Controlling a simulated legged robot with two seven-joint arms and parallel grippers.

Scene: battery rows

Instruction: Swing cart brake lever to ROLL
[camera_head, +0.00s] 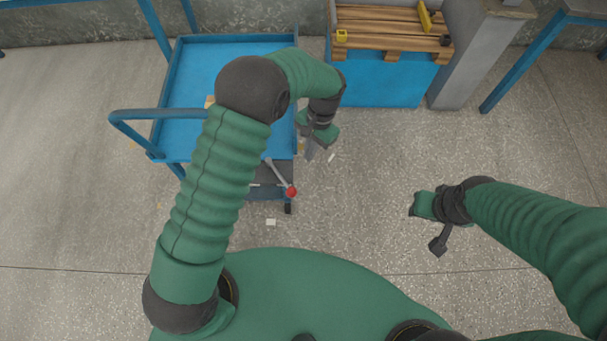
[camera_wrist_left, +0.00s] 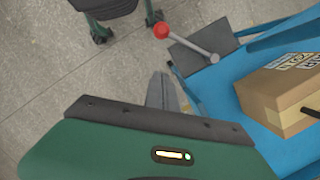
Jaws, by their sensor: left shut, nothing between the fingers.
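The brake lever (camera_head: 279,176) is a grey metal rod with a red ball knob (camera_head: 291,191). It sits on a dark plate (camera_head: 262,174) at the near right corner of the blue cart (camera_head: 205,60). In the left wrist view the lever (camera_wrist_left: 188,44) runs from its pivot on the plate up and left to the red knob (camera_wrist_left: 161,30). My left gripper (camera_head: 309,153) is shut and empty, to the right of the cart and beyond the knob, apart from the lever. Its fingers (camera_wrist_left: 165,92) also show in the wrist view. My right gripper (camera_head: 438,246) is far right of the cart; its jaw state is unclear.
A cardboard box (camera_wrist_left: 285,95) lies in the cart tray; my left arm mostly hides it in the head view. The cart's blue push handle (camera_head: 150,115) juts out left. A pallet of planks (camera_head: 385,30) stands behind on a blue base. The floor right of the cart is open.

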